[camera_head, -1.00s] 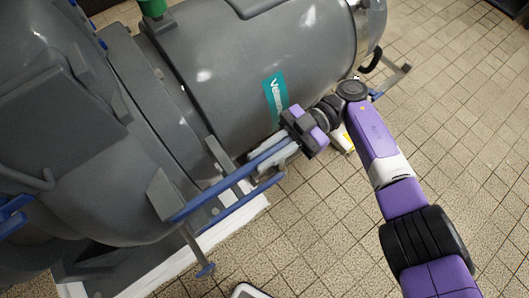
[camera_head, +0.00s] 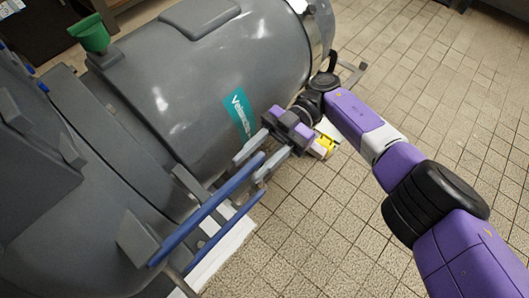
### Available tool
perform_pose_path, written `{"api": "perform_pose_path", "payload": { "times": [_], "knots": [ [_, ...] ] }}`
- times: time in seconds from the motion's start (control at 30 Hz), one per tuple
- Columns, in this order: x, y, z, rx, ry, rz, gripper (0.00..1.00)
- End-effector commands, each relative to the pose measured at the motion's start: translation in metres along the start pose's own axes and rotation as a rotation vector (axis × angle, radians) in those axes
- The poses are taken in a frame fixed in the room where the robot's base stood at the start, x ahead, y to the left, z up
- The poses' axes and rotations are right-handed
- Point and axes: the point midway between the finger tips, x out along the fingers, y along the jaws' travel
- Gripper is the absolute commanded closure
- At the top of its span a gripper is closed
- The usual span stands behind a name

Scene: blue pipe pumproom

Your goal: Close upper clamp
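The large grey vessel (camera_head: 215,75) carries two long blue bars at its lower front, side by side. The upper blue bar (camera_head: 205,212) appears to be the upper clamp's handle; it slants from a grey bracket (camera_head: 135,240) up to the right. The lower blue bar (camera_head: 232,222) runs beside it. My gripper (camera_head: 261,157) comes from the right. Its two grey fingers are apart, one on each side of the upper bar's free end. I cannot tell whether either finger touches the bar.
A teal label (camera_head: 240,116) is on the vessel just above my gripper. A green funnel-like part (camera_head: 89,33) stands on top of the vessel. A yellow object (camera_head: 325,143) shows behind my gripper. The tiled floor (camera_head: 445,110) to the right is clear.

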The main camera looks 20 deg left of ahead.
Motion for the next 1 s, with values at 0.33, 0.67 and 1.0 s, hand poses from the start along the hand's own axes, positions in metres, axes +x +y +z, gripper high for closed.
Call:
{"api": "perform_pose_path", "payload": {
  "times": [0.33, 0.67, 1.0],
  "knots": [
    [-0.027, 0.000, 0.004, -0.001, -0.005, -0.002, 0.62],
    [-0.034, 0.000, 0.000, 0.000, -0.001, 0.003, 0.62],
    [-0.034, 0.000, 0.000, 0.000, -0.001, 0.003, 0.62]
  ]
}}
